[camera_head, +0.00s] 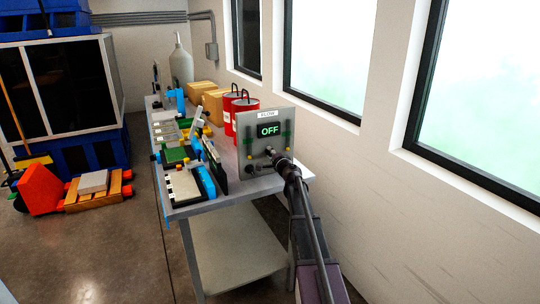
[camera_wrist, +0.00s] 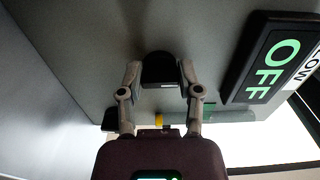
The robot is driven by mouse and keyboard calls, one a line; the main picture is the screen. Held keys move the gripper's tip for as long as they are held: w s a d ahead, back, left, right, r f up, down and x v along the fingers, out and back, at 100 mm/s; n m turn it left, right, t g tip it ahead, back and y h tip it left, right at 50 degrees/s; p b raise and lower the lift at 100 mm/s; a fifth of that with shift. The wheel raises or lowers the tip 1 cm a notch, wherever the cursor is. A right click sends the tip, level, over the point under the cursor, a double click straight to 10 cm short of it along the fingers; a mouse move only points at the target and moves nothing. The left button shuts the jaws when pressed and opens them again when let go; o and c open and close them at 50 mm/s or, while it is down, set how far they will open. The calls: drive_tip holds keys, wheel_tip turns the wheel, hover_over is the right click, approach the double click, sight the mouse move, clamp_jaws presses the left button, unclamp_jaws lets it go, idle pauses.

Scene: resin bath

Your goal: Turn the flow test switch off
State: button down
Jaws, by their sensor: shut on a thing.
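The grey flow panel (camera_head: 285,124) stands upright at the near end of the workbench, with a "FLOW" label on top. Its black display (camera_head: 268,130) shows "OFF" in green letters; it also shows at the right of the wrist view (camera_wrist: 268,65). My gripper (camera_head: 272,157) reaches the lower part of the panel from the right. In the wrist view my gripper (camera_wrist: 161,78) has a finger on each side of a black switch knob (camera_wrist: 157,68) and is shut on it. In the head view the gripper largely hides this knob.
The workbench (camera_head: 232,188) carries several coloured devices, red canisters (camera_head: 241,103) and cardboard boxes (camera_head: 213,105) behind the panel. A wall with windows (camera_head: 330,50) runs along the right. An orange pallet jack (camera_head: 41,190) stands at the left. The floor between is clear.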

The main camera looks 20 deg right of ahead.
drive_tip(key=shift+w, duration=0.1)
drive_tip(key=shift+c, duration=1.4)
unclamp_jaws()
drive_tip(key=shift+s, duration=0.2)
drive_tip(key=s, duration=1.1)
drive_tip(key=shift+s+d, duration=0.2)
drive_tip(key=shift+s, duration=0.2)
